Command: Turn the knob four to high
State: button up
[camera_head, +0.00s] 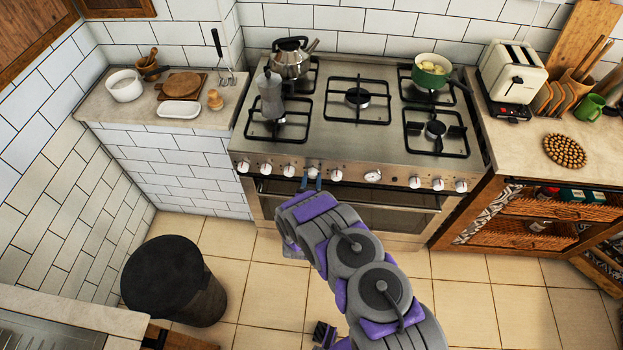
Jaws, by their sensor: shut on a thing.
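The stove (330,140) stands against the back wall with a row of white knobs along its front panel. The fourth knob from the left (313,172) sits at the tips of my gripper (311,180). My gripper reaches up from below, with its dark fingers shut on this knob. The knob's lower part is hidden by the fingers, and its pointer is too small to read. Another white knob (336,175) is close on the right, and one (289,170) is close on the left. A round dial (373,177) sits farther right.
A moka pot (270,96), a kettle (291,60) and a green pot (429,75) stand on the burners. The oven handle (385,206) runs below the knobs. A dark bin (165,283) stands on the floor at left. The tiled floor at right is clear.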

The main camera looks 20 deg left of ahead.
jog(key=shift+s+f+m+p, duration=0.1)
jog(key=shift+f+m+p, duration=0.05)
jog(key=shift+m+p, duration=0.2)
jog(key=o, duration=1.1)
jog(key=shift+a, duration=0.1)
jog(key=shift+c, duration=0.2)
jog(key=p+v, duration=0.4)
jog(key=v, duration=1.3)
jog(key=shift+s+p, duration=0.15)
jog(key=shift+p, duration=0.2)
